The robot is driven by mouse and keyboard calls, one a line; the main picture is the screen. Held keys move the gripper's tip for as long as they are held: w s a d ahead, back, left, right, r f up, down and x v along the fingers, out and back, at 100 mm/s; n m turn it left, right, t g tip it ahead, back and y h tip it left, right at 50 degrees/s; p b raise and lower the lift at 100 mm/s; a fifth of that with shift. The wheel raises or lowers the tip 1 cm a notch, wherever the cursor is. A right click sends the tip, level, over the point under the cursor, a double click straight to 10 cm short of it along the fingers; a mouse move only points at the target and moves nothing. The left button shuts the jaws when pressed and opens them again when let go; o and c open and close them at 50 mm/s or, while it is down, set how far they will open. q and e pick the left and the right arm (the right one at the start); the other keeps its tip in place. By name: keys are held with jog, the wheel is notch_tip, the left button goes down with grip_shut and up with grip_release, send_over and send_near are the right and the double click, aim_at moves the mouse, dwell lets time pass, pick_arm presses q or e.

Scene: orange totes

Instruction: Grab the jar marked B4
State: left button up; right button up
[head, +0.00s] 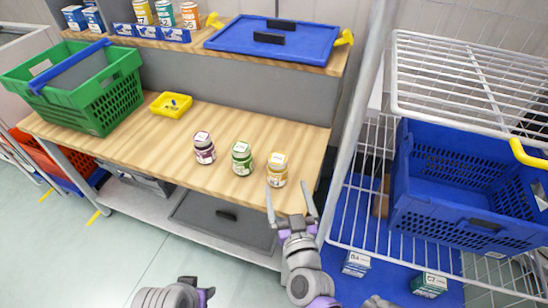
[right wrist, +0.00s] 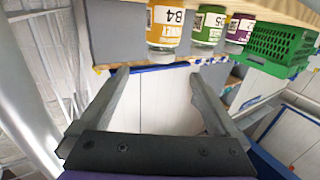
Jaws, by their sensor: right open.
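The jar marked B4 (head: 277,170) has a yellow-orange label and a white lid, and stands upright near the right front edge of the wooden bench (head: 120,150). In the right wrist view the jar (right wrist: 166,28) appears upside down at the top, its B4 label readable. My right gripper (head: 291,198) is open and empty. Its fingers are just in front of the bench edge, close below the jar in the head view, and the jar is not between them. Part of my left arm shows at the bottom of the head view; its gripper fingers are not visible.
A green-label jar (head: 242,158) and a purple-label jar (head: 204,148) stand left of the B4 jar. A yellow tray (head: 171,105) and green basket (head: 110,95) are farther left. A wire rack (head: 350,200) with a blue tote (head: 430,215) stands right.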

aim_at(279, 167)
jog(key=shift+w+a, duration=0.2)
jog(key=shift+w, duration=0.5)
jog(key=w, duration=0.2)
jog(key=w+b, duration=0.1)
jog(key=w, duration=0.1)
jog(key=shift+w+a, duration=0.1)
jog(key=shift+a, duration=0.3)
jog(key=w, duration=0.2)
jog(key=w+a+b, duration=0.1)
jog(key=w, duration=0.2)
jog(key=shift+w+a, duration=0.1)
jog(key=shift+w, duration=0.05)
grip_shut()
